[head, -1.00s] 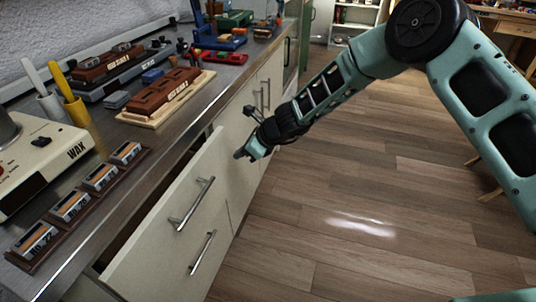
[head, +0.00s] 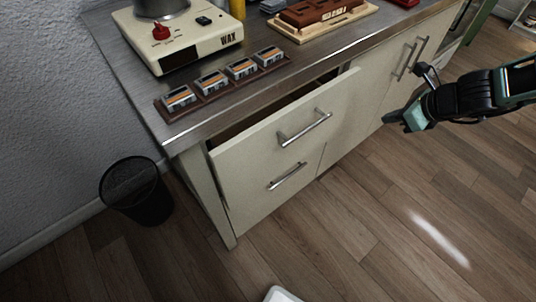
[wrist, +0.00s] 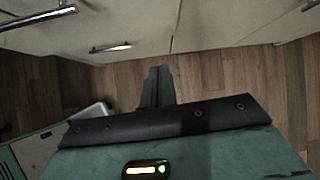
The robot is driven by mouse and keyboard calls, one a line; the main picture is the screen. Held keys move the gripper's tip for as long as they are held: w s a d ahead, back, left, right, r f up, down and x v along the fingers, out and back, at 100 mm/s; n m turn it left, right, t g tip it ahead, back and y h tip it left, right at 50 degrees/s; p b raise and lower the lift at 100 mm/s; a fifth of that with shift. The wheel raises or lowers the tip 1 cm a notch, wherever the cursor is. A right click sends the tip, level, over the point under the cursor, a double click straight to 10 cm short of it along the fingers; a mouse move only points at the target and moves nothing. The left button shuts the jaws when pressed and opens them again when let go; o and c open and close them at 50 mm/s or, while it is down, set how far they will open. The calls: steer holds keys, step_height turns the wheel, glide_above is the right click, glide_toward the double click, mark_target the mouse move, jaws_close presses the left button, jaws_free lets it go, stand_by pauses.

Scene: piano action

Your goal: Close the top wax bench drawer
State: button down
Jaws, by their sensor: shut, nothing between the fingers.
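The top drawer (head: 257,134) of the wax bench stands pulled out in the head view, with a dark gap behind its cream front and a metal bar handle (head: 304,128). A lower front with its own handle (head: 287,177) sits below it and looks flush. My gripper (head: 391,118) is shut and empty, to the right of the drawer front and apart from it, in front of the neighbouring cabinet doors. In the wrist view the closed fingers (wrist: 157,85) point toward the cabinet fronts, with two bar handles above.
The bench top (head: 125,62) carries a wax heater (head: 208,42), a rack of small tins (head: 226,78) and a brown block on a board (head: 322,14). A black wire bin (head: 136,190) stands at the left end. The wooden floor in front is clear.

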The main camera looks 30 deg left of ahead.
steer(key=s+f+n+t+h+b, duration=0.3)
steer(key=s+f+n+t+b, duration=0.2)
steer(key=s+f+n, duration=0.45)
steer(key=s+a+r+n+g+y+b, duration=0.1)
steer(key=s+a+r+n+y+b, duration=0.2)
steer(key=s, duration=0.5)
steer(key=s+a+n+y+b, duration=0.1)
steer(key=s+a+n+y, duration=0.15)
steer(key=s+y, duration=0.4)
steer(key=s+a+r+n+g+y+b, duration=0.15)
steer(key=s+a+y, duration=0.25)
steer(key=s, duration=0.5)
steer(key=b, duration=0.9)
glide_toward(249, 156)
steer(key=shift+t, duration=0.45)
steer(key=x, duration=0.6)
steer(key=shift+s+a+f, duration=0.2)
steer(key=shift+a+f, duration=0.1)
steer(key=shift+a, duration=0.2)
steer(key=x, duration=0.4)
steer(key=shift+w+a, duration=0.1)
steer(key=shift+a, duration=0.15)
steer(key=shift+w+a+r, duration=0.1)
